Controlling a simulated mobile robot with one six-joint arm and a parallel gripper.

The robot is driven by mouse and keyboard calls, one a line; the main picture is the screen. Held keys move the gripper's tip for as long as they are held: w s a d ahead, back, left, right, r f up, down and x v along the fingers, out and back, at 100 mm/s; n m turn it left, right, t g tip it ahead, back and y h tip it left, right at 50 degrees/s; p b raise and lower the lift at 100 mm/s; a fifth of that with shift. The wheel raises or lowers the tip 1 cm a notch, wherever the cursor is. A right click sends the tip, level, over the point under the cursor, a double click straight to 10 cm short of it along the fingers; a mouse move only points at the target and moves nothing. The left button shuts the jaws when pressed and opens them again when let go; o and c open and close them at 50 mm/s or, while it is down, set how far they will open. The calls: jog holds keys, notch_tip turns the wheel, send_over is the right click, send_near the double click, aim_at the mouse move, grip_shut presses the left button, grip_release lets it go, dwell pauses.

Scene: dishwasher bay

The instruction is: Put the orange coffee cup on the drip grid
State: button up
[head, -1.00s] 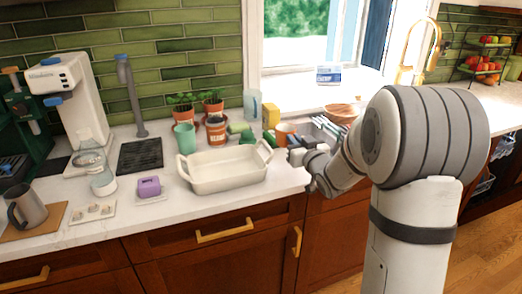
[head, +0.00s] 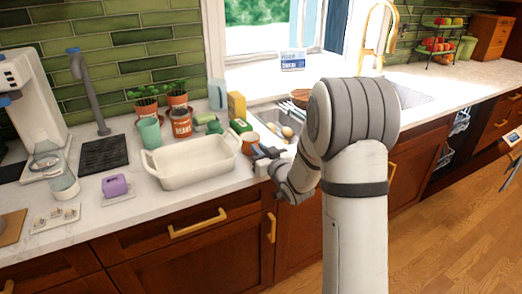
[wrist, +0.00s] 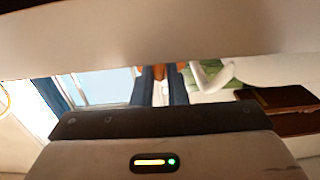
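The orange coffee cup (head: 250,141) is just right of the white baking dish, at my gripper's fingertips. My gripper (head: 262,151) reaches in from the right, its dark fingers closed about part of the cup. In the wrist view, orange of the cup (wrist: 159,71) shows between and beyond the two fingers (wrist: 161,88). The rest of the cup is hidden there, and I cannot tell whether it is clear of the counter. The drip grid (head: 104,154) is a black ribbed square at the left, below a grey tap, and is bare.
The white baking dish (head: 193,160) stands between the cup and the grid. A mint cup (head: 150,132), plant pots and a yellow box (head: 236,106) stand behind it. A purple block (head: 115,186) and a glass carafe (head: 62,180) are near the grid. The sink (head: 272,121) lies behind my gripper.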

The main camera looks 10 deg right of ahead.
jog(key=o, duration=0.4)
jog(key=shift+c, duration=0.2)
jog(key=shift+r, duration=0.15)
jog(key=s+d+m+g+h, duration=0.1)
jog(key=s+d+g+h, duration=0.1)
jog(key=s, duration=0.5)
jog(key=s+d+f+m+g+h, duration=0.1)
jog(key=s+g, duration=0.3)
jog(key=s, duration=0.4)
jog(key=s+d+m+g+h, duration=0.1)
jog(key=s+d+g+h, duration=0.1)
jog(key=s, duration=0.6)
jog(key=shift+s+d+f+g+h+b, duration=0.2)
jog(key=shift+d+f+g+h+b, duration=0.2)
jog(key=shift+g+h, duration=0.5)
jog(key=shift+o, duration=0.3)
jog(key=s+a+g+y, duration=0.1)
jog(key=s+a+g, duration=0.3)
jog(key=s, duration=0.8)
jog(key=shift+s+r+g, duration=0.3)
jog(key=shift+r+g, duration=0.05)
jog(key=shift+g, duration=0.05)
jog(key=shift+o, duration=0.3)
jog(key=shift+s, duration=0.35)
